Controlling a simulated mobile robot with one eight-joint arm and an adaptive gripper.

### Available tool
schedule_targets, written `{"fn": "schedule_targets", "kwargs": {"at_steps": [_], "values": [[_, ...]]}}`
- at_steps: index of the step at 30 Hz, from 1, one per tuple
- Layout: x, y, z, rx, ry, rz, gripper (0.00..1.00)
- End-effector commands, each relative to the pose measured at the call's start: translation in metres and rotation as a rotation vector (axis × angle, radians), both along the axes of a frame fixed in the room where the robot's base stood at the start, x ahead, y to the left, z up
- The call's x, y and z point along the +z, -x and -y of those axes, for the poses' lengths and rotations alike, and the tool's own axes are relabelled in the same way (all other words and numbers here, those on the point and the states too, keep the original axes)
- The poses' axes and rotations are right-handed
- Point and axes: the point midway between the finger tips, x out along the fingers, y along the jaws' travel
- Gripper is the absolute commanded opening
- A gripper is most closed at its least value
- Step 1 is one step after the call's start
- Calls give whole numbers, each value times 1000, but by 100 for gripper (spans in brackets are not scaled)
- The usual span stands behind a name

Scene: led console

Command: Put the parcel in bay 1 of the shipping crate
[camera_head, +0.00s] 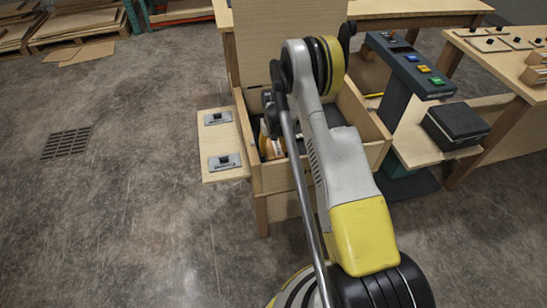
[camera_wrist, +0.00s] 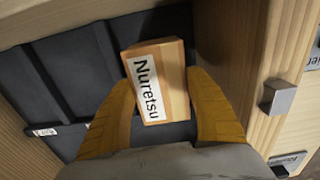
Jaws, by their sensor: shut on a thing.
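The parcel (camera_wrist: 160,75) is a small brown box with a white label reading "Nuretsu". In the wrist view it sits between the two yellow fingers of my gripper (camera_wrist: 163,105), which are shut on it. Behind it is the dark, ribbed inside of the shipping crate, with a small white label (camera_wrist: 42,131) at the left, too small to read. In the head view the wooden crate (camera_head: 275,180) stands with its lid (camera_head: 275,45) raised. My gripper (camera_head: 268,146) is inside the crate's left part. My arm hides much of the crate's inside, and bay numbers cannot be read.
A wooden side panel with two metal latches (camera_head: 224,162) is at the crate's left. At the right are a console with coloured buttons (camera_head: 412,66) and a black box (camera_head: 455,125) on a wooden shelf. Open floor (camera_head: 120,220) lies to the left.

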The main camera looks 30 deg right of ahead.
Motion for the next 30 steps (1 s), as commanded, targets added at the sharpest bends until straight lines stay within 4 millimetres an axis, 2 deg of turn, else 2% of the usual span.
{"fn": "schedule_targets", "kwargs": {"at_steps": [6, 18, 19, 20, 21, 30], "values": [[-36, 0, 0, 0, 0, 0, 20], [-39, 0, 0, 0, 0, 0, 20], [-39, 0, 0, 0, 0, 0, 70], [-39, 0, 0, 0, 0, 0, 80], [-39, 0, 0, 0, 0, 0, 84], [-37, 0, 0, 0, 0, 0, 84]]}}
